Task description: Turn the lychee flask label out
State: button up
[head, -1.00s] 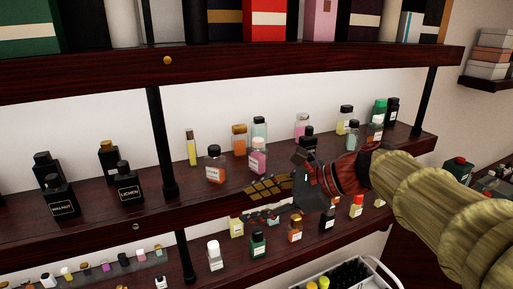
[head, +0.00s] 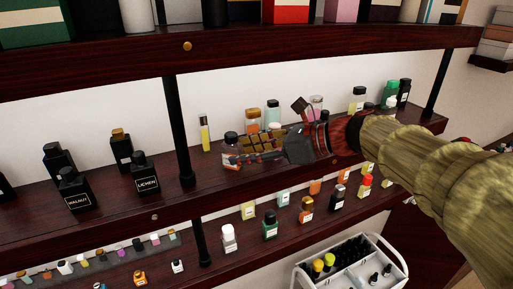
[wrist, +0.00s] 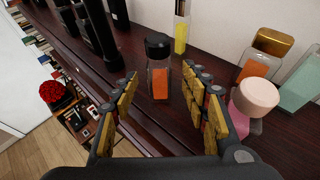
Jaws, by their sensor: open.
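A small clear flask with a black cap and orange contents (wrist: 159,72) stands upright on the shelf, between the fingers of my gripper (wrist: 161,76) in the wrist view. My gripper is open, with a finger on each side and gaps to the flask. In the head view the fingers of my gripper (head: 240,152) hide most of this flask, and its black cap (head: 231,136) shows above them. I cannot read a label on it, so I cannot confirm that it is the lychee flask.
A pink-capped flask (wrist: 256,97) stands close to my right finger. A gold-capped orange flask (wrist: 260,58) and a yellow vial (wrist: 181,28) stand behind. Black bottles (wrist: 100,32) are at left. An upper shelf (head: 300,42) runs above my arm. A white caddy (head: 345,265) is below.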

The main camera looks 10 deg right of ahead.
aim_at(241, 152)
jog(key=shift+x, duration=2.2)
jog(key=c, duration=0.3)
jog(key=c, duration=0.8)
grip_shut()
